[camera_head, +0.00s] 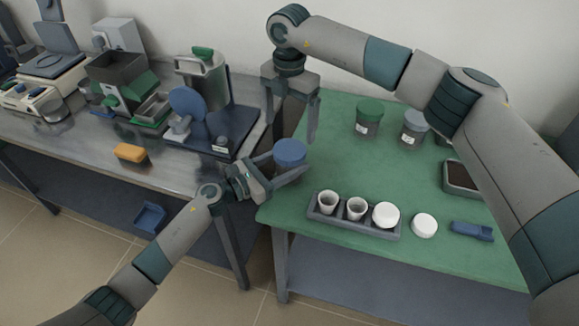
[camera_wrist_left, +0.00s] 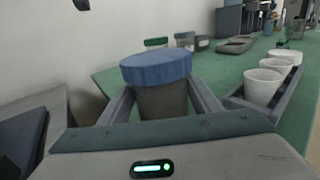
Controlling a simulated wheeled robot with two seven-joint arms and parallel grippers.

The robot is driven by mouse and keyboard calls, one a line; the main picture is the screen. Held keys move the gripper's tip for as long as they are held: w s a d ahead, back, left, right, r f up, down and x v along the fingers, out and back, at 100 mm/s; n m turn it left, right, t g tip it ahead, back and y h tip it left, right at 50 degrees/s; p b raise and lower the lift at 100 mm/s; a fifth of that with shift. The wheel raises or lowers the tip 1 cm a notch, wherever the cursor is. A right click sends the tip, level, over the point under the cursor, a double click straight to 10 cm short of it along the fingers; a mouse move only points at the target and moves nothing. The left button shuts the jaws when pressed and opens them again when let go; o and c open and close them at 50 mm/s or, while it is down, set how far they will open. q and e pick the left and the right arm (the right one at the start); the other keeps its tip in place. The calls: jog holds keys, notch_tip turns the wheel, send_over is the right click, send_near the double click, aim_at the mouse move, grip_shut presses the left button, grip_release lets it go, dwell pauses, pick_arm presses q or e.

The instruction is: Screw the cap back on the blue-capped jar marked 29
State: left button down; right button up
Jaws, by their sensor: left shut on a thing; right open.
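A jar with a blue cap (camera_head: 290,150) is held at the left edge of the green table. My left gripper (camera_head: 283,172) is shut on it. In the left wrist view the blue cap (camera_wrist_left: 156,68) sits on top of the grey jar body (camera_wrist_left: 163,101), between my two fingers. Whether the cap is screwed tight cannot be told, and no number is readable on the jar. My right gripper (camera_head: 291,122) is open and empty, pointing down, above and close to the cap.
A rack (camera_head: 352,227) with white crucibles stands at the green table's front edge, beside a white round piece (camera_head: 424,225) and a blue item (camera_head: 472,231). A green-capped jar (camera_head: 369,118) and grey-blue-capped jar (camera_head: 415,127) stand behind. The green table's middle is clear.

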jog(key=n, duration=0.5)
jog(key=shift+n, duration=0.4)
jog(key=n, duration=0.8)
jog(key=shift+n, duration=0.4)
jog(key=n, duration=0.4)
jog(key=shift+n, duration=0.3)
jog(key=n, duration=1.4)
jog(key=shift+n, duration=0.4)
jog(key=n, duration=0.5)
jog(key=shift+n, duration=0.3)
